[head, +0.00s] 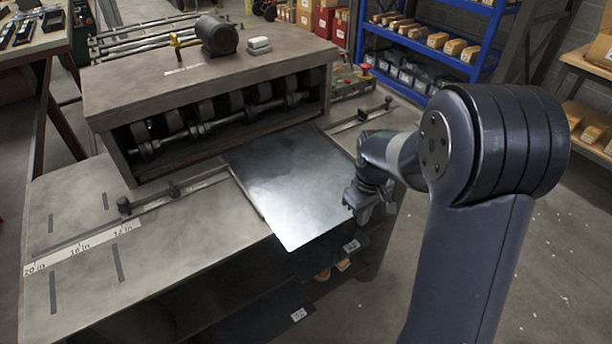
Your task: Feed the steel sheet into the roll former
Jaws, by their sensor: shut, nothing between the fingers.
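The steel sheet (290,187) is a flat, shiny grey plate lying on the table in front of the roll former. Its far edge is at the machine's opening, below the rollers, and I cannot tell whether the rollers touch it. Its near edge reaches the table's front edge. The roll former (205,85) is a brown-grey box with a row of rollers (215,118) inside its open front. My gripper (362,213) is at the sheet's right near side, shut with nothing in it. I cannot tell whether it touches the sheet.
A ruler-marked guide bar (175,197) runs along the table (85,240) to the sheet's left. Another guide bar (362,113) lies to its right. A motor (217,35) stands on the machine. A blue shelf (425,65) holds boxes behind.

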